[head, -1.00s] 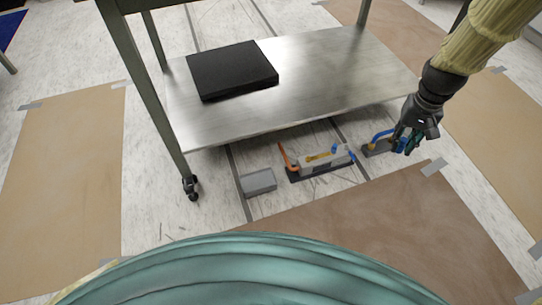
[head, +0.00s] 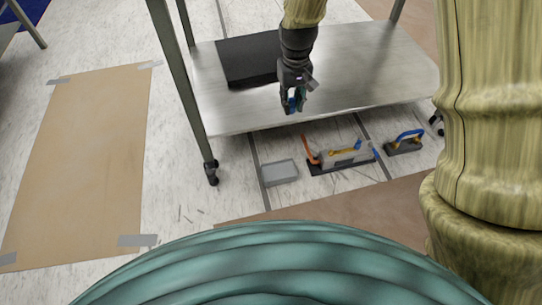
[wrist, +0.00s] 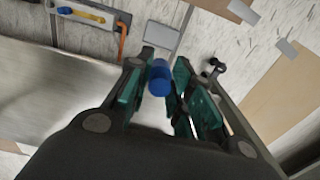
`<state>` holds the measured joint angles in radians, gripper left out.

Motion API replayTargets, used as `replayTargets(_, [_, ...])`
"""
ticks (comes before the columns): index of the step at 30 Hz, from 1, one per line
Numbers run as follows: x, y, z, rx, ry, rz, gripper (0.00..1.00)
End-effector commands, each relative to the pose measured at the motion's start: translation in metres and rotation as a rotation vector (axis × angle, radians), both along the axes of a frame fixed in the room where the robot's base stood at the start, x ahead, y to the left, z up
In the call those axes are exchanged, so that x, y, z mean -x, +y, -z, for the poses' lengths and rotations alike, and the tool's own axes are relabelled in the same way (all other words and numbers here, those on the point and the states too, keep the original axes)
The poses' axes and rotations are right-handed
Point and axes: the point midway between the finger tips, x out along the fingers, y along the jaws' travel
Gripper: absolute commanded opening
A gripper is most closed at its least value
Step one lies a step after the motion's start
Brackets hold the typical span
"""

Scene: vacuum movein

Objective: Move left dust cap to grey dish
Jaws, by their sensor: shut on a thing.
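My gripper (head: 292,104) is shut on a small blue dust cap (wrist: 160,79). In the wrist view the cap sits between the green finger pads; in the head view the fingers mostly hide it. They appear above the cart's lower shelf, near its front edge. The grey dish (head: 280,172) is a shallow rectangle on the floor, in front of the shelf and below my gripper in the head view. It also shows in the wrist view (wrist: 161,37), beyond the fingertips and apart from the cap.
A grey fixture (head: 342,159) with orange, yellow and blue parts lies right of the dish. A dark block with a blue handle (head: 404,142) is farther right. The metal shelf (head: 360,70) holds a black slab (head: 245,65). A caster leg (head: 211,172) stands left of the dish.

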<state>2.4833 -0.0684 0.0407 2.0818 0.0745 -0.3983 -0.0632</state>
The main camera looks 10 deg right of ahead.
Motion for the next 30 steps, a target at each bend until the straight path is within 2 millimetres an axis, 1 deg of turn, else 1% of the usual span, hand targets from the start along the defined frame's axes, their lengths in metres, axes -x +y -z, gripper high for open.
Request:
replayTargets(1, [-0.002, -0.002, 0.014, -0.003, 0.004, -0.043, 0.12])
replayTargets(5, [-0.012, -0.004, 0.050, -0.003, 0.005, -0.211, 0.12])
replayTargets(11, [-0.026, -0.008, 0.112, -0.002, 0.006, -0.508, 0.12])
replayTargets(12, [-0.029, -0.009, 0.125, -0.002, 0.005, -0.568, 0.12])
replayTargets(16, [-0.035, -0.010, 0.167, -0.003, 0.005, -0.760, 0.12])
replayTargets(24, [-0.039, -0.012, 0.257, -0.001, 0.005, -1.153, 0.12])
replayTargets(27, [-0.038, -0.012, 0.288, -0.001, 0.004, -1.284, 0.12])
replayTargets(30, [-0.037, -0.013, 0.312, -0.001, 0.004, -1.392, 0.12])
